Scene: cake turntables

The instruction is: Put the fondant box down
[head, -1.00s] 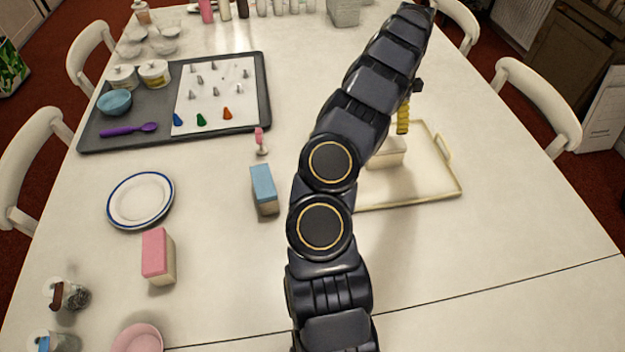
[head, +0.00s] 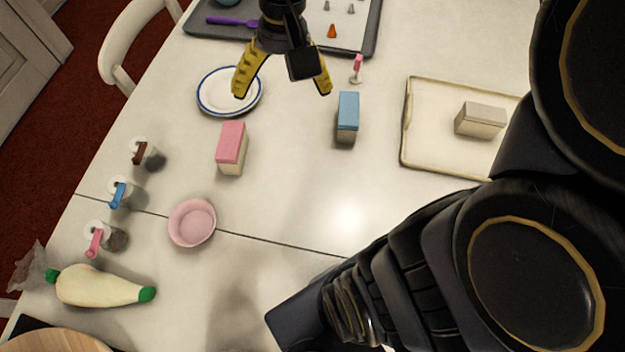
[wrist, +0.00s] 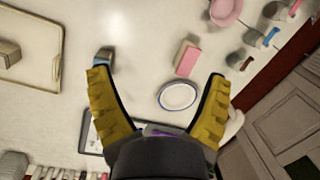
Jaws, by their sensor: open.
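Three small boxes are in the head view. A box with a greyish-white top (head: 481,119) stands on the cream tray (head: 406,135) at the right. A pink-topped box (head: 231,148) and a blue-topped box (head: 348,117) stand on the bare table. My gripper (head: 282,94) is open and empty, its yellow fingers spread above the table, between the plate and the blue-topped box in the picture. In the wrist view, the pink-topped box (wrist: 187,58) lies beyond the fingertips, the blue-topped box (wrist: 103,57) is by the left finger, and the tray box (wrist: 9,54) is at the left edge.
A blue-rimmed plate (head: 215,103) and a pink bowl (head: 192,222) stand at the left. Several small jars (head: 120,190) and a piping bag (head: 100,289) are near the table's left side. A dark baking tray (head: 210,30) is at the back. The table's middle is clear.

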